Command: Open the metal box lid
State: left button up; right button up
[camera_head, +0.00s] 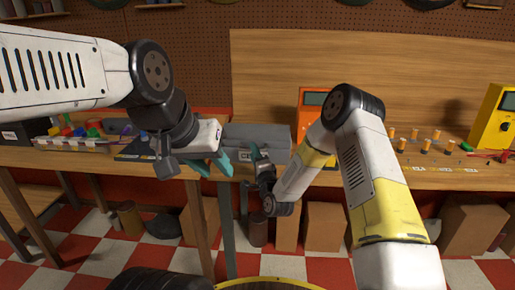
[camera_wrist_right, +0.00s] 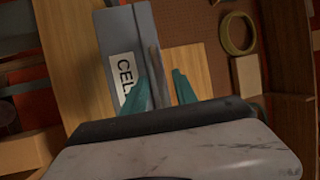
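The metal box (camera_head: 270,136) is grey and sits on the workbench in the middle of the head view. Its lid looks shut. A white label with "CEL" readable shows on its face in the right wrist view (camera_wrist_right: 122,72). My left gripper (camera_head: 211,166) has teal fingers spread apart, just left of the box and in front of the bench edge, with nothing between them. My right gripper (camera_head: 254,156) is at the box's front; its teal fingers stand apart in the right wrist view (camera_wrist_right: 160,82), near the box's edge. I cannot tell whether they touch it.
Bins of coloured parts (camera_head: 85,135) are on the left of the bench. Several small orange cylinders (camera_head: 426,143) and a yellow meter (camera_head: 497,115) are on the right.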

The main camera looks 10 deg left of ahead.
aim_at(255, 137)
jog(key=shift+x, duration=1.25)
grip_shut()
jog(key=shift+f, duration=0.1)
dwell(0.4)
